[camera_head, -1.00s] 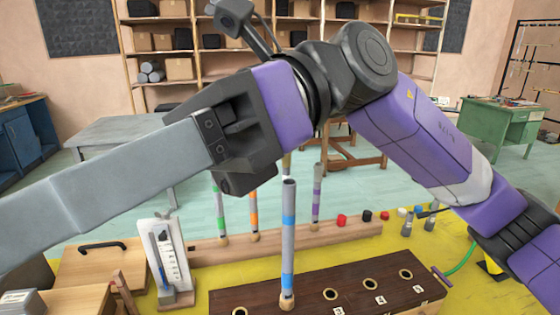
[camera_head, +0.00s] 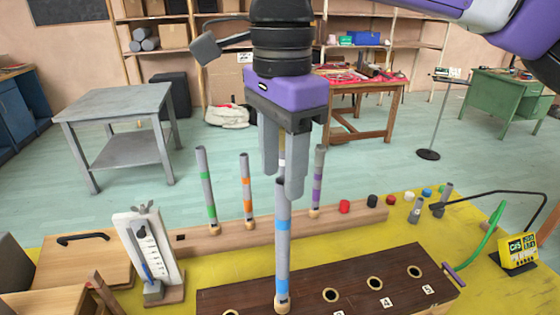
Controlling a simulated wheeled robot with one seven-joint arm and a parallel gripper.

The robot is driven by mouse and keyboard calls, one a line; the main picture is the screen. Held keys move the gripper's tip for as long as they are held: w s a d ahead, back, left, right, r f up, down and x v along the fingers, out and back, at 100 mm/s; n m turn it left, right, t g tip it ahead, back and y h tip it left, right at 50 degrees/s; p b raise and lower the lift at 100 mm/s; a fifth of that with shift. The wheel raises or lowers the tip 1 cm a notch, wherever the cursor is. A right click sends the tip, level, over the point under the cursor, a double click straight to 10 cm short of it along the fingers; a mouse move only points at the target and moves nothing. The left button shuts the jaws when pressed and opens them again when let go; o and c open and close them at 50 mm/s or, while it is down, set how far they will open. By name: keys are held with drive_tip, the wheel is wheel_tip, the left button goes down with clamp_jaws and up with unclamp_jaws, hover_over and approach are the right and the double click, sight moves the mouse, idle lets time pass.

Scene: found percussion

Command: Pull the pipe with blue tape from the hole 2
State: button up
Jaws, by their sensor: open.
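A grey pipe with blue tape bands (camera_head: 283,245) stands upright in a hole of the dark brown wooden block (camera_head: 365,272). The number label by that hole is not readable. My gripper (camera_head: 282,185) points down with its grey fingers at the top of this pipe. The fingers are open, and one finger overlaps the pipe's upper end in the picture. I cannot tell whether they touch it.
Behind, a light wooden rail (camera_head: 225,240) holds pipes with green (camera_head: 207,190), orange (camera_head: 247,190) and purple tape (camera_head: 317,182). A gauge on a white board (camera_head: 149,250) stands left. Several coloured caps lie at the right. Empty holes lie right of the blue-taped pipe.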

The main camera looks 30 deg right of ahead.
sight(282, 205)
drive_tip(key=shift+f, duration=3.95)
clamp_jaws()
drive_tip(key=shift+r+p, duration=0.25)
drive_tip(key=shift+p, duration=0.05)
drive_tip(key=shift+r, duration=0.35)
drive_tip(key=shift+r+p, duration=0.75)
drive_tip(key=shift+r, duration=0.2)
drive_tip(key=shift+r+p, duration=0.7)
drive_tip(key=shift+r, duration=0.8)
